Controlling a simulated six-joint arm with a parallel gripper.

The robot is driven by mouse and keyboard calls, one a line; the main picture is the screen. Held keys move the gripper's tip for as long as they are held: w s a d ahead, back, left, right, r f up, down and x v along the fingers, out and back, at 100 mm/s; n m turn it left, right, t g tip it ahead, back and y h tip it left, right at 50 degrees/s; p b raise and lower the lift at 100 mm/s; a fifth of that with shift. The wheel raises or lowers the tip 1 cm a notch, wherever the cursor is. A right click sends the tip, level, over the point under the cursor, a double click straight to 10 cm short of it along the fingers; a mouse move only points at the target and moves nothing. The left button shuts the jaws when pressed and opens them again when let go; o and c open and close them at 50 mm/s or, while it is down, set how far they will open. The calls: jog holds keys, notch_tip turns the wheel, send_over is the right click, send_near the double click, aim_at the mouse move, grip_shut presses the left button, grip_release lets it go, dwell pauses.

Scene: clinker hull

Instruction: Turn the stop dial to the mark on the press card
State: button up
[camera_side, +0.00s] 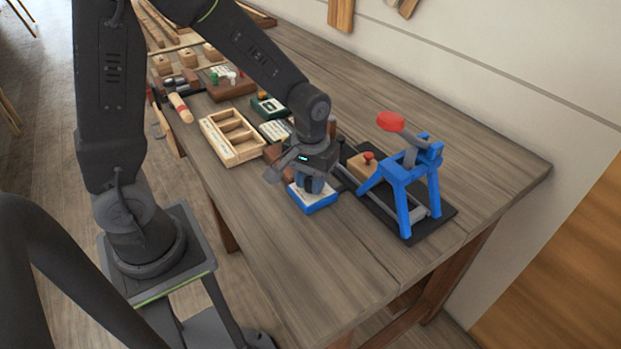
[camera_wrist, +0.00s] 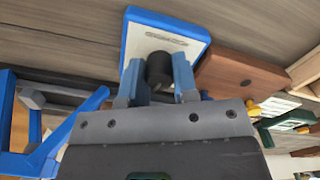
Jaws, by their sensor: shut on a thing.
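The stop dial appears as a short black knob (camera_wrist: 165,66) on a white-faced block with a blue edge (camera_wrist: 143,18) in the wrist view. This block (camera_side: 314,203) lies on the bench left of the blue press in the side view. My gripper (camera_wrist: 158,70) is shut on the knob, with a blue finger on each side; in the side view my gripper (camera_side: 311,186) hides the knob. Small print shows on the white face, but I cannot read it or make out a pointer. White-faced cards (camera_side: 270,107) lie farther back; I cannot tell which is the press card.
The blue press (camera_side: 402,190) with a red-ended lever (camera_side: 390,121) stands on a dark base close to the right of my gripper. A wooden tray with compartments (camera_side: 231,137) and brown blocks are on the other side. The bench's front right is clear.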

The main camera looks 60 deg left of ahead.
aim_at(310, 179)
jog(key=m, duration=0.4)
jog(key=shift+m, duration=2.8)
jog(key=o, duration=0.9)
notch_tip(310, 179, up, 14)
jog(key=shift+f, duration=0.1)
jog(key=s+r+n+t, duration=0.1)
jog(key=s+t, duration=0.1)
jog(key=s, duration=0.2)
jog(key=s+r+n+t, duration=0.1)
jog(key=s, duration=0.3)
jog(key=s+r+n+t, duration=0.1)
jog(key=s+n+t, duration=0.1)
jog(key=s, duration=0.1)
jog(key=shift+s+d+r+t, duration=0.2)
jog(key=shift+s+t, duration=0.1)
jog(key=shift+s, duration=0.1)
